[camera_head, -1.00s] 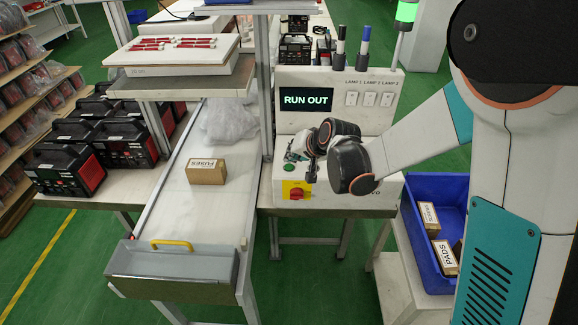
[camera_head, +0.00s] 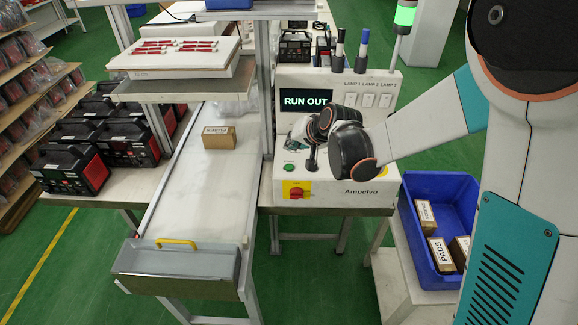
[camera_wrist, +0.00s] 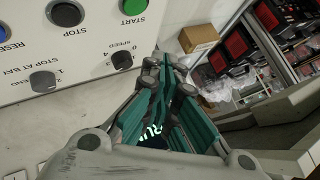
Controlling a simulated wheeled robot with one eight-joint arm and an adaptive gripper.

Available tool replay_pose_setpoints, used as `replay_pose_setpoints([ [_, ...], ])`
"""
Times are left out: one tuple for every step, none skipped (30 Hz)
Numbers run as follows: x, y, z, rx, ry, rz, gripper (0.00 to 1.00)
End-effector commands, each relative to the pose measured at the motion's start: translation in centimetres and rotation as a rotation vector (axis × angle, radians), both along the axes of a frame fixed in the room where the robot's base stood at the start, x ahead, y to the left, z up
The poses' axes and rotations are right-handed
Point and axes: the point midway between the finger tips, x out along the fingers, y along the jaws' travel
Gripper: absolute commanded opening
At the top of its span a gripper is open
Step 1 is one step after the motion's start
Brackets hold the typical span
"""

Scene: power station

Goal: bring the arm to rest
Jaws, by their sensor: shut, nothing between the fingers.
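My gripper (camera_head: 297,146) is in front of the white control box (camera_head: 335,185), near its upper left part. In the head view my own wrist partly hides it. In the wrist view the gripper's fingers (camera_wrist: 164,72) are together with nothing between them. My arm reaches in from the right, bent at the elbow.
The box's screen (camera_head: 306,100) reads RUN OUT. A fuses carton (camera_head: 219,138) lies on the white conveyor (camera_head: 200,195). A shelf post (camera_head: 267,85) stands left of my gripper. A blue bin (camera_head: 463,205) with cartons sits at the right.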

Motion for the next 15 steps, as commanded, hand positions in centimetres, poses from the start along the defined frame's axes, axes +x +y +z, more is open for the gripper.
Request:
replay_pose_setpoints([
  [0.0, 0.0, 0.0, 0.0, 0.0, 0.0, 0.0],
  [0.0, 0.0, 0.0, 0.0, 0.0, 0.0, 0.0],
  [0.0, 0.0, 0.0, 0.0, 0.0, 0.0, 0.0],
  [0.0, 0.0, 0.0, 0.0, 0.0, 0.0, 0.0],
  [0.0, 0.0, 0.0, 0.0, 0.0, 0.0, 0.0],
  [0.0, 0.0, 0.0, 0.0, 0.0, 0.0, 0.0],
  [0.0, 0.0, 0.0, 0.0, 0.0, 0.0, 0.0],
  [0.0, 0.0, 0.0, 0.0, 0.0, 0.0, 0.0],
  [0.0, 0.0, 0.0, 0.0, 0.0, 0.0, 0.0],
  [0.0, 0.0, 0.0, 0.0, 0.0, 0.0, 0.0],
  [-0.01, 0.0, 0.01, 0.0, 0.0, 0.0, 0.0],
  [-0.05, -0.05, 0.06, -0.001, 0.0, 0.0, 0.0],
  [-0.13, -0.12, 0.18, -0.003, -0.001, 0.0, 0.0],
  [-0.26, -0.24, 0.36, -0.005, -0.001, 0.0, 0.0],
  [-0.55, -0.5, 0.72, -0.011, -0.002, 0.0, 0.0],
])
